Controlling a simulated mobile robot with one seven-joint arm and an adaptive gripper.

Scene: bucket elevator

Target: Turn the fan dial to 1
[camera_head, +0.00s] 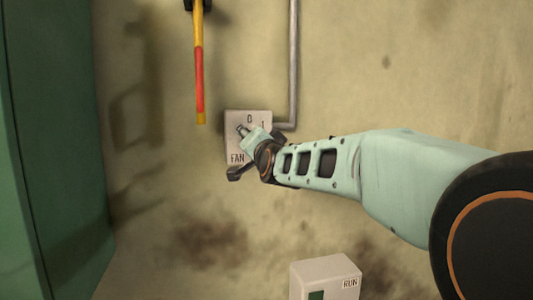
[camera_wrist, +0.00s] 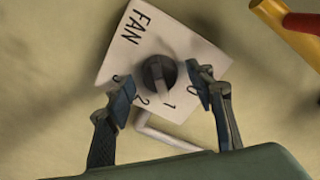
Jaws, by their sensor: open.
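The fan plate (camera_head: 232,120) is a white panel on the wall, partly hidden by my gripper in the head view. In the wrist view, the plate (camera_wrist: 190,50) shows tilted, with FAN and number marks. The dark round fan dial (camera_wrist: 159,72) sits at its middle. A lighter strip on the dial points down in the picture, roughly toward the 1 (camera_wrist: 171,106). My gripper (camera_wrist: 160,91) is open, with one finger on each side of the dial. A gap shows between each finger and the dial. My gripper also shows over the plate in the head view (camera_head: 241,152).
A grey pipe (camera_head: 293,65) runs down to the plate's right side. A white RUN box (camera_head: 325,270) is below. A green cabinet (camera_head: 50,150) stands at left.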

